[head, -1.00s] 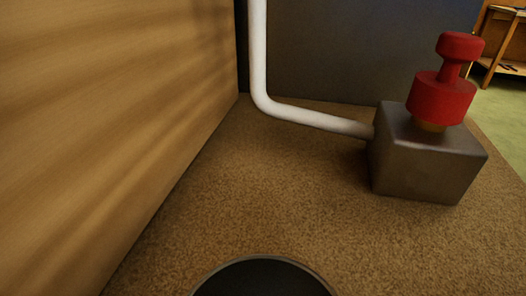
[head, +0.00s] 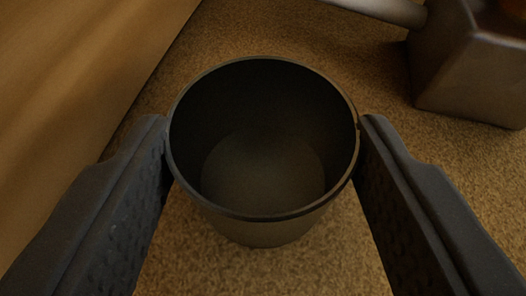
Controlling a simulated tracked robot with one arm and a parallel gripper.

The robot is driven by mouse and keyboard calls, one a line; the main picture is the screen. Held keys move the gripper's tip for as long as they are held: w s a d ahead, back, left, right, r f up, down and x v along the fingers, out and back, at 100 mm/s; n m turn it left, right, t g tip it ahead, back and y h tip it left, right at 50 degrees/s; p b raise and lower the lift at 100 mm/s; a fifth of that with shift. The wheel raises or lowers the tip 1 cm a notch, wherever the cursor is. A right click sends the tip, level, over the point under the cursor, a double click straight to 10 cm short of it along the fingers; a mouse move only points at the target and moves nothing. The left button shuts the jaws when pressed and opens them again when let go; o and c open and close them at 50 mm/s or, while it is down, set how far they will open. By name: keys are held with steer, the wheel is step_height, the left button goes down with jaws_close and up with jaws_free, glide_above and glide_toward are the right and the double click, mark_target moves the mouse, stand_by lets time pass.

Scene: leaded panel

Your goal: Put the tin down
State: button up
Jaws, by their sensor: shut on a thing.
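The tin (head: 265,222) is a dark, round, open-topped can in the middle of the head view. I look down into it and it appears empty. My gripper (head: 264,135) is shut on the tin, with one dark finger against each side near the rim. The tin stands roughly upright over the brown speckled surface (head: 330,262). I cannot tell whether its base touches that surface.
A wooden wall (head: 70,90) rises close on the left. A grey metal block (head: 475,75) stands at the upper right, with a pale pipe (head: 385,10) running to it. Bare surface lies between the tin and the block.

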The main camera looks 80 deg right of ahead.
steer(key=shift+f, duration=0.1)
steer(key=o, duration=1)
steer(key=shift+o, duration=0.2)
steer(key=shift+a+r, duration=0.1)
steer(key=shift+r, duration=0.1)
steer(key=p+v, duration=0.2)
steer(key=v, duration=0.9)
steer(key=shift+s+a+r, duration=0.1)
steer(key=shift+s+a, duration=0.1)
steer(key=shift+a, duration=0.15)
